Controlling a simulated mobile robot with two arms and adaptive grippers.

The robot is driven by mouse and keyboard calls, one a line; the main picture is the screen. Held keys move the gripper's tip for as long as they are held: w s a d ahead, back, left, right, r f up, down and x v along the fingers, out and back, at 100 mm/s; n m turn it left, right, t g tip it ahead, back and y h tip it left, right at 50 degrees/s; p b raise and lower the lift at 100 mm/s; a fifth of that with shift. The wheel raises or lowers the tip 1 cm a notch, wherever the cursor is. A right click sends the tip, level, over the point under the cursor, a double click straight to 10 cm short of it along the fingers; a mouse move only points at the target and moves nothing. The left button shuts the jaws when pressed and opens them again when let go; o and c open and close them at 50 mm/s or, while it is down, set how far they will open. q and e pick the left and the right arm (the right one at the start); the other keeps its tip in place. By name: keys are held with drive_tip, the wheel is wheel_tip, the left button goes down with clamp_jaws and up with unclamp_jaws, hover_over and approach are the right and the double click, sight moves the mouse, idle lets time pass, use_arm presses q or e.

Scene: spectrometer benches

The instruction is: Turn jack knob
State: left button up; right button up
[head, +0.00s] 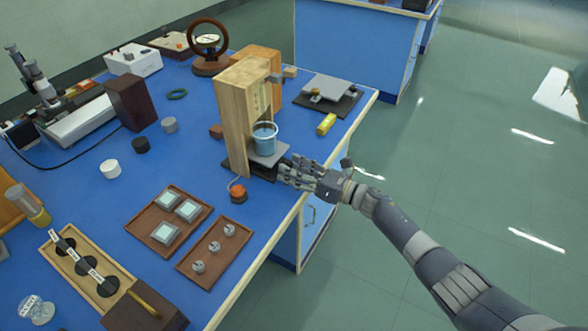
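A jack (266,152) with a grey top plate and dark base stands in a wooden frame (232,108) near the bench's right edge. A blue beaker (264,138) stands on its plate. My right gripper (283,171) is at the right side of this jack, its fingers pointing left at the jack's lower part. The jack's knob cannot be made out; the fingers cover that side. I cannot tell whether they touch or grip anything. A second jack-like stand (329,88) with a grey plate is farther back. My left gripper is not in view.
The blue bench (95,195) carries trays (170,219) with small parts at the front. An orange-topped item (237,190) is just left of the jack's front. Open floor (460,190) is right of the bench.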

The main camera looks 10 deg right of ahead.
drive_tip(key=shift+s+d, duration=0.15)
drive_tip(key=shift+d, duration=0.1)
drive_tip(key=v, duration=1.1)
drive_tip(key=shift+s+d, duration=0.15)
drive_tip(key=shift+d, duration=0.05)
